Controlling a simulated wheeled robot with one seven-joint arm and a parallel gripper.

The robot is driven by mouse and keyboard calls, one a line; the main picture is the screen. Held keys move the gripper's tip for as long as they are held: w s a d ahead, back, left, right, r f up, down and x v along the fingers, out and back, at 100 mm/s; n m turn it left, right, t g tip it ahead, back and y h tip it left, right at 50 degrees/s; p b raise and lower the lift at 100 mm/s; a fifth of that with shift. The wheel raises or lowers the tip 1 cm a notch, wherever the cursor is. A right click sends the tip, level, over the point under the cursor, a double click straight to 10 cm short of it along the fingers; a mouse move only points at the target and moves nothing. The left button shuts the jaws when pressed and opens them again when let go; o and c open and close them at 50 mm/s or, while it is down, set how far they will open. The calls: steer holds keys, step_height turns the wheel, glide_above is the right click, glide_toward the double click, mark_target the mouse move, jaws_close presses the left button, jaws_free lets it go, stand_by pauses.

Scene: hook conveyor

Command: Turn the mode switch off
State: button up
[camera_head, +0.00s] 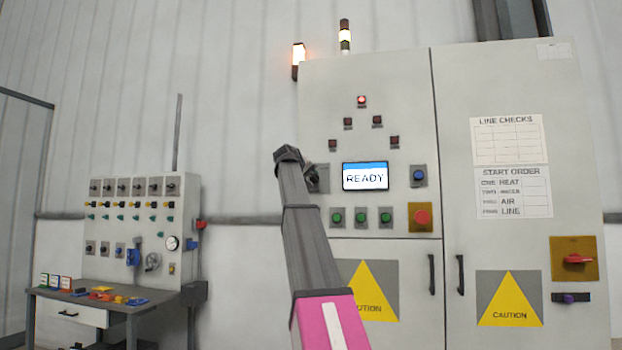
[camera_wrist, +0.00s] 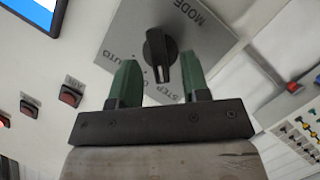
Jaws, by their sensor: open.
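The mode switch is a black rotary knob (camera_wrist: 158,50) on a grey plate (camera_wrist: 205,28) marked MODE, with AUTO and STEP lettering partly covered by my fingers. The knob's handle runs roughly up and down in the wrist view; which mark it points to I cannot tell. My gripper (camera_wrist: 159,64) is open, its two green fingers apart on either side of the knob's lower end, with nothing gripped. Whether either finger touches the knob is unclear. In the head view the switch plate (camera_head: 321,178) shows just right of my gripper, which mostly hides the knob.
The plate is on a tall cabinet (camera_head: 390,75), left of a READY screen (camera_head: 365,176). Green buttons (camera_head: 360,217) and a red button on yellow (camera_head: 422,217) sit below. Red lamps (camera_wrist: 70,95) are near my gripper. A workbench (camera_head: 75,312) stands left.

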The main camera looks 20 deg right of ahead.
steer(key=shift+w+d+f, duration=0.2)
steer(key=shift+w+d, duration=0.2)
steer(key=shift+d, duration=0.15)
jaws_close()
steer(key=m+y, duration=0.2)
steer(key=m, duration=0.1)
steer(key=shift+s+d+r, duration=0.1)
steer(key=shift+d, duration=0.05)
steer(key=shift+m+t+y, duration=0.8)
steer(key=shift+m+y, duration=0.1)
steer(key=shift+m, duration=0.6)
